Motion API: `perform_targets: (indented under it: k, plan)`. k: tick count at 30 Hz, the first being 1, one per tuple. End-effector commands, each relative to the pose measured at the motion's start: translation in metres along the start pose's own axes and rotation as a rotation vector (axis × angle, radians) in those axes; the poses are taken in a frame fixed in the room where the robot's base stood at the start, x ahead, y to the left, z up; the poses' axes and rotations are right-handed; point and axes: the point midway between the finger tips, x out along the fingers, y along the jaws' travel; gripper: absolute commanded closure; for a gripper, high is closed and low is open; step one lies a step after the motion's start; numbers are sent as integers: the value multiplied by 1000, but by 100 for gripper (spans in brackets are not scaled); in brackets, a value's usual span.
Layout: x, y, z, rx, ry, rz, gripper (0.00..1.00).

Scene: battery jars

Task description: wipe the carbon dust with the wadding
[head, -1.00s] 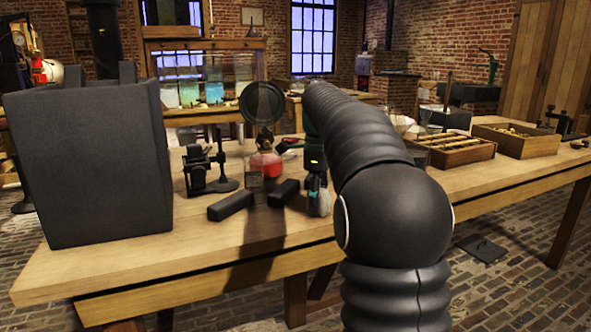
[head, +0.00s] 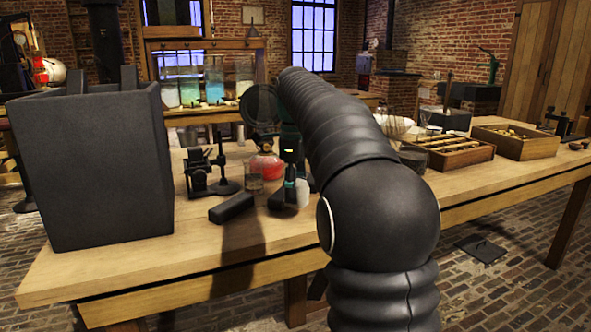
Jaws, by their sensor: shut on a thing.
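My gripper (head: 291,190) points down over the table, left of my arm's dark bulk. It is shut on a pale tuft of wadding (head: 303,191), which shows at the right of its fingertips, low over the tabletop. A dark block (head: 276,201) lies at the gripper, partly hidden by it; I cannot tell whether they touch. I cannot make out the carbon dust; a dark band on the tabletop in front looks like my arm's shadow.
A second dark block (head: 231,208) lies to the left. Behind stand a red-based flask (head: 267,166), a glass beaker (head: 254,180) and a black stand (head: 199,172). A big black box (head: 92,170) fills the left; wooden trays (head: 447,156) stand right. The front tabletop (head: 200,262) is clear.

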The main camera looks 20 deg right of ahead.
Motion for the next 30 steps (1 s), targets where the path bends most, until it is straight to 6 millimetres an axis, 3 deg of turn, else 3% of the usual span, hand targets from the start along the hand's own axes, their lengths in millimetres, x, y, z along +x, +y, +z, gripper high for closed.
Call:
perform_targets:
  k: [13,30]
  plan:
    - [-37,0,1,-3,0,-1,96]
    - [-39,1,1,-4,0,0,96]
